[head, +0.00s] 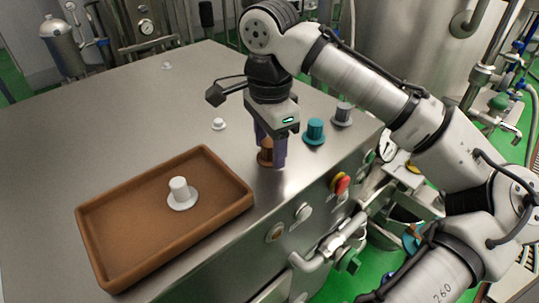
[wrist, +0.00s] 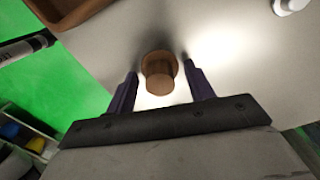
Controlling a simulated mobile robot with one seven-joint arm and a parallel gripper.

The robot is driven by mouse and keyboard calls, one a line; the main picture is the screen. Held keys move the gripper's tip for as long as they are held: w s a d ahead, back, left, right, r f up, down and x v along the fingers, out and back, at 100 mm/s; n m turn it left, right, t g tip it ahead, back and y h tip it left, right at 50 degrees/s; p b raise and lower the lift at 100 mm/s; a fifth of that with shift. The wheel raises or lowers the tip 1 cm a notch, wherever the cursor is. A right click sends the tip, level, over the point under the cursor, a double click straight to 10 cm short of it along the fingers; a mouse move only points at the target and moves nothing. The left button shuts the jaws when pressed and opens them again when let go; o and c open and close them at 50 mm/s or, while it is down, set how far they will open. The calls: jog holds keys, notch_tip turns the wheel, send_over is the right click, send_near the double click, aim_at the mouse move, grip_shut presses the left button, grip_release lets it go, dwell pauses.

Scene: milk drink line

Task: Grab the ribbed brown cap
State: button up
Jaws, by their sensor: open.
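The ribbed brown cap (head: 265,155) stands on the steel table near its front right edge. In the head view it is partly hidden behind my gripper's fingers. My gripper (head: 271,160) points down over it and is open. In the wrist view the brown cap (wrist: 160,74) shows between the two purple fingers of my gripper (wrist: 161,80), with a gap on each side. The cap's ribs are too small to make out clearly.
A teal cap (head: 315,132) and a grey cap (head: 343,114) stand to the right. A brown tray (head: 97,246) holds a white cap (head: 180,193) at the left. A small white piece (head: 219,124) lies behind. A red button (head: 342,183) is on the front panel.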

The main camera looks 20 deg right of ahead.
jog(key=shift+c, duration=0.4)
grip_shut()
